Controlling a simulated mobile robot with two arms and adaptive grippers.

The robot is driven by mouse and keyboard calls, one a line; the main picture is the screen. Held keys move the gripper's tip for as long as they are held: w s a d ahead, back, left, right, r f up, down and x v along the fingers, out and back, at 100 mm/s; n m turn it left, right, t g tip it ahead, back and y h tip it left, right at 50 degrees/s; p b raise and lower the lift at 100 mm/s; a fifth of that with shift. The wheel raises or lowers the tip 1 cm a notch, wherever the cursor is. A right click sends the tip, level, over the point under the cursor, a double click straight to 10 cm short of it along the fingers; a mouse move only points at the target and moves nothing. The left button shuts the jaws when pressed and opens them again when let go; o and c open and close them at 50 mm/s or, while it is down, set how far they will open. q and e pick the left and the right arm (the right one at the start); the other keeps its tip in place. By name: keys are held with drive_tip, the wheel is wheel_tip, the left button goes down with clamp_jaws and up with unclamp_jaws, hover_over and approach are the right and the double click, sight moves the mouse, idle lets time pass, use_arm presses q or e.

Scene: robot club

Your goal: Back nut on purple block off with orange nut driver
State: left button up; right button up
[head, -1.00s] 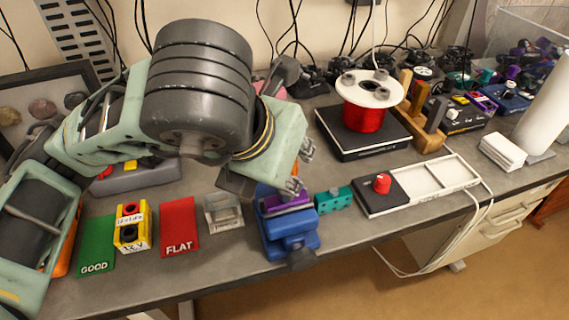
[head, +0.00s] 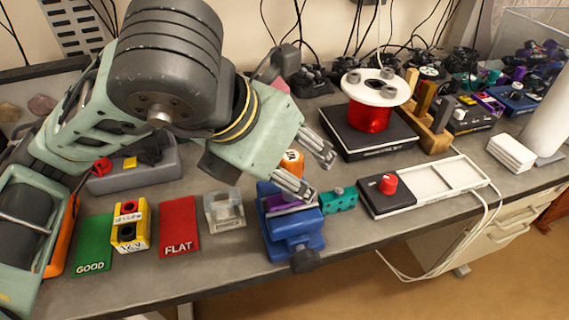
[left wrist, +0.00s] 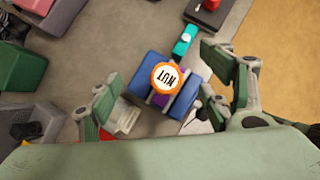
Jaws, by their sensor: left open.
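The orange nut driver (head: 291,160) shows its handle between the fingers of my left gripper (head: 309,170) in the head view. Its lower part is hidden by a finger. In the left wrist view, its round end (left wrist: 165,77), labelled NUT, is seen from above, over the purple block (left wrist: 158,100). The block (head: 285,205) is held in the blue vise (head: 290,235). My left gripper is open, one finger on each side of the driver and apart from it in the wrist view (left wrist: 168,100). The nuts on the block are hidden. My right gripper is not in view.
A teal block (head: 340,199) stands right of the vise, beside a tray with a red knob (head: 430,186). To the left are a clear holder (head: 224,210), a red FLAT mat (head: 178,228), a yellow box (head: 131,228) and a green GOOD mat (head: 92,243).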

use_arm(q)
drive_tip(key=shift+a+f+m+h+b, duration=0.2)
drive_tip(key=shift+f+m+h+b, duration=0.1)
drive_tip(key=shift+m, duration=0.3)
drive_tip(key=shift+r+m+g+h+b, duration=0.1)
drive_tip(key=shift+m+g+h+b, duration=0.45)
drive_tip(key=shift+m, duration=0.45)
drive_tip(key=shift+d+m+g+h, duration=0.1)
drive_tip(key=shift+m+g+h, duration=0.15)
drive_tip(key=shift+m+g, duration=0.6)
drive_tip(key=shift+m+b, duration=0.3)
drive_tip(key=shift+m, duration=0.45)
drive_tip(key=m+g, duration=0.2)
drive_tip(key=m, duration=0.1)
drive_tip(key=shift+r+m+h, duration=0.15)
drive_tip(key=shift+m+h, duration=0.25)
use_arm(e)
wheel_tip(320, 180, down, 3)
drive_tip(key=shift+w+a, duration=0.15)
use_arm(q)
drive_tip(key=shift+c, duration=0.5)
